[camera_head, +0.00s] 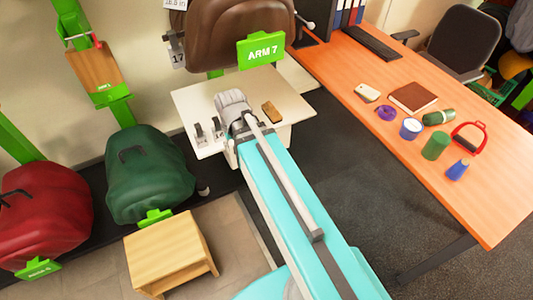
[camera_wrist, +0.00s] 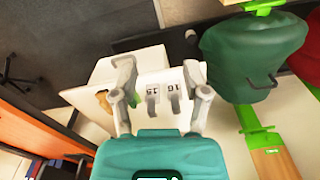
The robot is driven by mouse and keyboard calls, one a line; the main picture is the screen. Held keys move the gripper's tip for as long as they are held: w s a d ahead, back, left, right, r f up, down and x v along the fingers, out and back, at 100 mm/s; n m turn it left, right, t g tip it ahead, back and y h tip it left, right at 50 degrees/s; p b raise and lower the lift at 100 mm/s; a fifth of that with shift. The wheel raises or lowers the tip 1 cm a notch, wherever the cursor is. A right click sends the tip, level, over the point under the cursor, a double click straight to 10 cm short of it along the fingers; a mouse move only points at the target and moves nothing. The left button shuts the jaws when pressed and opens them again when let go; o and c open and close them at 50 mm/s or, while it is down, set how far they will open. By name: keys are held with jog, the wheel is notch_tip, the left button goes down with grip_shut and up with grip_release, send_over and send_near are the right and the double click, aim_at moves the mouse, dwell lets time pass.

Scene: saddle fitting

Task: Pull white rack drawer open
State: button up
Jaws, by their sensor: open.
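The white rack (camera_head: 190,97) stands under the ARM 7 saddle in the head view, and my arm reaches over it. Its pale top and front also show in the wrist view (camera_wrist: 88,78). The drawer's edges and handle cannot be made out clearly. My gripper (camera_wrist: 157,72) is open in the wrist view, its two grey fingers wide apart over the rack, with nothing visible between the tips. I cannot tell whether either finger touches the rack. In the head view my own arm hides most of the gripper.
Two grey tagged pieces (camera_wrist: 162,96) and a brown block (camera_head: 271,112) lie on the rack. A green covered saddle (camera_head: 150,175) and a wooden stool (camera_head: 170,250) stand left. An orange desk (camera_head: 470,205) with small items stands right. Dark floor between is clear.

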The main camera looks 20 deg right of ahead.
jog(key=w+d+f+m+t+b, duration=0.1)
jog(key=w+d+f+m+b, duration=0.6)
jog(key=w+d+f+b, duration=0.3)
jog(key=w+d+f+m+t+b, duration=0.1)
jog(key=w+d+f+m+b, duration=0.7)
jog(key=f+b, duration=0.6)
jog(key=w+d+f, duration=0.1)
jog(key=w+d, duration=0.1)
jog(key=shift+w+d+f+m, duration=0.15)
jog(key=shift+d+m, duration=0.15)
jog(key=shift+d, duration=0.1)
jog(key=shift+f+b, duration=0.1)
jog(key=shift+b, duration=0.2)
jog(key=f+b, duration=0.4)
jog(key=w+f+b, duration=0.1)
jog(key=f+b, duration=0.4)
jog(key=w+f+b, duration=0.1)
jog(key=f+b, duration=0.3)
jog(key=shift+w+a+f, duration=0.1)
jog(key=shift+w+f, duration=0.05)
jog(key=shift+w, duration=0.05)
grip_shut()
